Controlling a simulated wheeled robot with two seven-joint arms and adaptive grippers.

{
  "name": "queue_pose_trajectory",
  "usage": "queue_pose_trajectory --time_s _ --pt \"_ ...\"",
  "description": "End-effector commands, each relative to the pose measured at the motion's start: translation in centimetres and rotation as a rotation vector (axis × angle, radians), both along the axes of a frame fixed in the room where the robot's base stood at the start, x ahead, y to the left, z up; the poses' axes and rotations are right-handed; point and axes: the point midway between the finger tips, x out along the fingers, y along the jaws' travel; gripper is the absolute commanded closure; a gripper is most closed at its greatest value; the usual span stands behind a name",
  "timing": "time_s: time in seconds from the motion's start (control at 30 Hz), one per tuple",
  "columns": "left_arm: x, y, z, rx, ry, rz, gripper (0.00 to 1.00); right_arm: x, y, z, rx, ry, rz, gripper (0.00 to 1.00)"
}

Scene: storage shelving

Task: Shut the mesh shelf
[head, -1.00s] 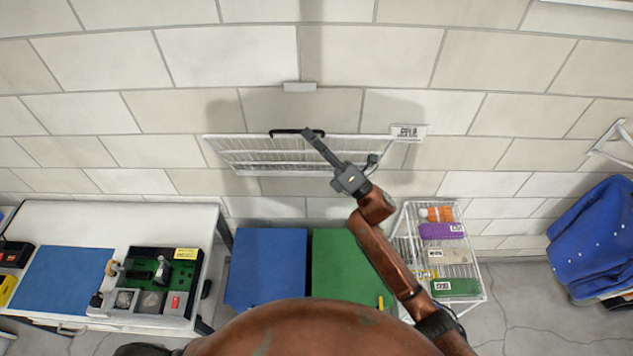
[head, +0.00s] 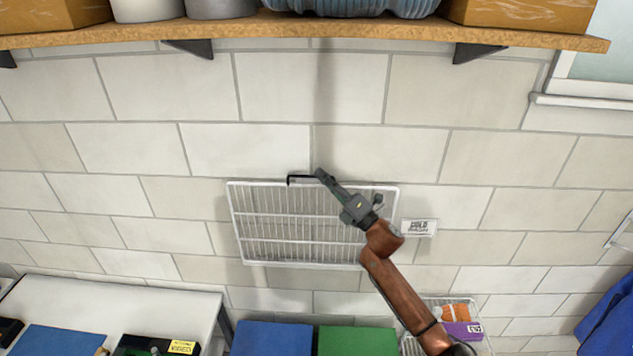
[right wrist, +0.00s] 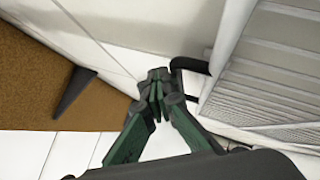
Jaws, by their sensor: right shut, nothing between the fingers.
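The mesh shelf (head: 290,235) is a white wire panel in a frame on the tiled wall, seen nearly face-on in the head view, with its face looking close to upright. A black handle (head: 300,178) runs along its top edge. My right gripper (head: 321,174) is shut and empty, its tips at the right end of the handle. In the right wrist view the shut fingertips (right wrist: 157,78) are beside the black handle (right wrist: 188,64), with the mesh shelf (right wrist: 270,75) to the right. I cannot tell whether they touch. My left gripper is not in view.
A wooden wall shelf (head: 300,28) with pots and boxes runs above. A small label (head: 419,227) is right of the mesh shelf. Below are a white table (head: 120,298), blue (head: 270,338) and green (head: 357,341) bins and a wire rack (head: 474,312).

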Motion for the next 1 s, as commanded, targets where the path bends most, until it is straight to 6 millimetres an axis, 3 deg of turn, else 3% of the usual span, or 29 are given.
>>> queue_pose_trajectory --time_s 0.43,1.0 --pt "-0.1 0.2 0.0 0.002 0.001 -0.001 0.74 -0.1 -1.0 -1.2 -0.005 0.014 -0.013 1.0" --pt "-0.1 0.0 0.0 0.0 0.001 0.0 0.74 -7.0 -7.7 -4.1 -0.001 0.003 -0.003 1.0"
